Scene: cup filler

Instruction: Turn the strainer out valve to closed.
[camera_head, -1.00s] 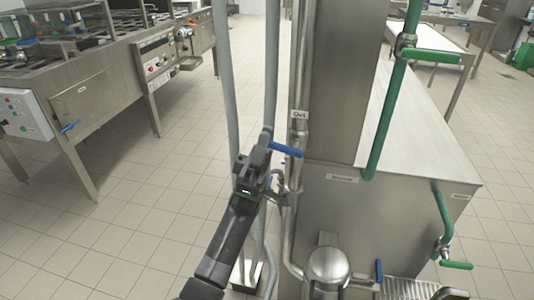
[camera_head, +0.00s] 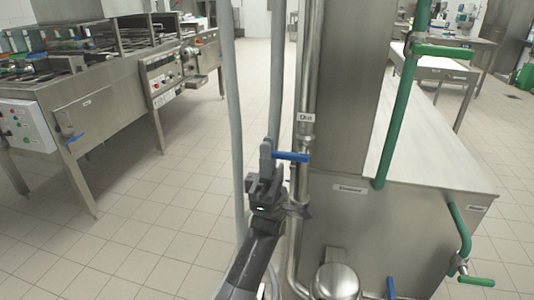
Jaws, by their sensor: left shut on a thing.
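The strainer out valve has a blue lever handle (camera_head: 291,156) on the vertical steel pipe (camera_head: 308,70), just below a white label reading "Out" (camera_head: 306,117). The lever lies about level in the picture, across the pipe, with one end to the left of it. My left gripper (camera_head: 272,154) comes up from below and is shut on the left end of the blue lever. Its fingers hide part of that end. My right gripper is not in view.
A steel tank (camera_head: 440,150) with green pipes (camera_head: 398,110) and green handles (camera_head: 443,51) stands at the right. Grey vertical pipes (camera_head: 233,100) run close left of my gripper. A steel machine (camera_head: 80,90) stands at far left, with open tiled floor between.

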